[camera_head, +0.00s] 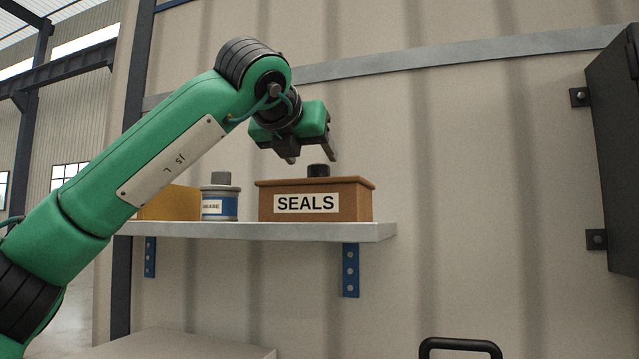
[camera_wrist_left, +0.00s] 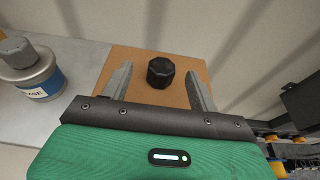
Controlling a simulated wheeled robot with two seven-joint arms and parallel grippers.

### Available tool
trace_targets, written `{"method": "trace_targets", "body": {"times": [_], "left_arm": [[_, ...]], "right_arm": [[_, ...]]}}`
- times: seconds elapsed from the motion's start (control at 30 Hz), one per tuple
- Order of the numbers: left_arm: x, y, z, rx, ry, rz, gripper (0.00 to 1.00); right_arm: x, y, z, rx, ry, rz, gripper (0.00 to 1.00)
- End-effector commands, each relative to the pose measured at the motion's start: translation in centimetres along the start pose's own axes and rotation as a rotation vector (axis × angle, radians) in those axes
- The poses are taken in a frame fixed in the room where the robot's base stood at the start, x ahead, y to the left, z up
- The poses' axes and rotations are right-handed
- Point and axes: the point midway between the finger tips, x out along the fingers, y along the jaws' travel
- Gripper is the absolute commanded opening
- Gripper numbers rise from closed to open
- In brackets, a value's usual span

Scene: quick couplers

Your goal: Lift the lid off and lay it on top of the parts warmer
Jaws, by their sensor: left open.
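A brown box labelled SEALS (camera_head: 345,207) stands on a wall shelf. Its lid (camera_head: 278,182) is on it, with a black knob (camera_head: 318,170) on top. In the left wrist view the lid (camera_wrist_left: 135,93) fills the middle and its knob (camera_wrist_left: 160,71) shows between the fingers. My left gripper (camera_head: 312,158) is open and empty, pointing down just above the knob, not touching it as far as I can see. It also shows in the left wrist view (camera_wrist_left: 160,82), with one finger on each side of the knob. I cannot identify the parts warmer in these views. My right gripper is out of view.
The shelf (camera_head: 375,232) also holds a grease can (camera_head: 220,205) and a yellow box (camera_head: 170,203), left of the SEALS box. A dark cabinet (camera_head: 612,150) is on the wall at right. A black handle (camera_head: 460,345) and a grey surface (camera_head: 190,346) show below.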

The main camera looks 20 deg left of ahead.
Motion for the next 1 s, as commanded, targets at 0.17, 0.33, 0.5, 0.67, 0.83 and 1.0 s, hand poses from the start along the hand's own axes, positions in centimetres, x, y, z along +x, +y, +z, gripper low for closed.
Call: {"method": "trace_targets", "body": {"times": [0.17,0.33,0.5,0.67,0.83,1.0], "left_arm": [[1.6,-0.1,0.1,0.001,0.002,0.0,0.61],[4.1,-0.3,-0.1,0.0,0.001,0.0,0.61],[5.3,-0.3,-0.3,0.0,0.0,-0.001,0.61],[5.3,-0.3,-0.4,0.0,0.0,-0.001,0.61],[5.3,-0.3,-0.4,0.0,0.0,-0.001,0.35],[5.3,-0.3,-0.4,0.0,0.0,-0.001,0.12]], "right_arm": [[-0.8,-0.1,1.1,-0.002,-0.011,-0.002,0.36],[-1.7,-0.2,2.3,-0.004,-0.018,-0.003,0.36],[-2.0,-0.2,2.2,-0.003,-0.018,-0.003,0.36],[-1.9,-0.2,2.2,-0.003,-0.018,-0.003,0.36],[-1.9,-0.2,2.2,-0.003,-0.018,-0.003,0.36],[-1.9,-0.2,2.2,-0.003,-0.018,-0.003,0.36]]}}
